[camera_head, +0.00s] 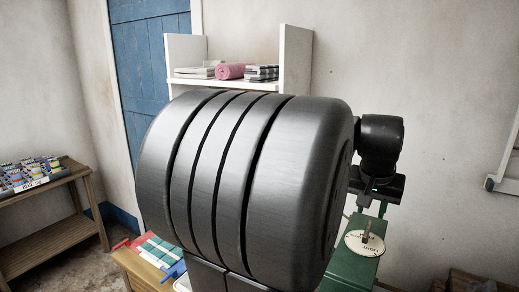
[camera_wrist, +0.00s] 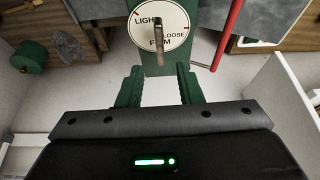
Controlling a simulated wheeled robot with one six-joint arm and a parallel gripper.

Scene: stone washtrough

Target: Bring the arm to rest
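My gripper (camera_wrist: 159,78) shows in the wrist view with its two green fingers apart and nothing between them. Past the fingertips is a white round dial (camera_wrist: 178,20) lettered "LIGHT", "LOOSE" and "FIRM", with a grey lever standing over it. The dial sits on a green panel (camera_wrist: 158,65). In the head view the dial (camera_head: 365,243) lies on a green top (camera_head: 350,268) at lower right. My large dark arm link fills the middle of that view and hides much behind it.
A white shelf (camera_head: 225,83) holds a pink roll (camera_head: 230,71) and folded cloths. A wooden rack (camera_head: 50,240) with colourful items stands at left. A red rod (camera_wrist: 229,32) runs beside the dial, and a white panel (camera_wrist: 285,100) stands right of my gripper.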

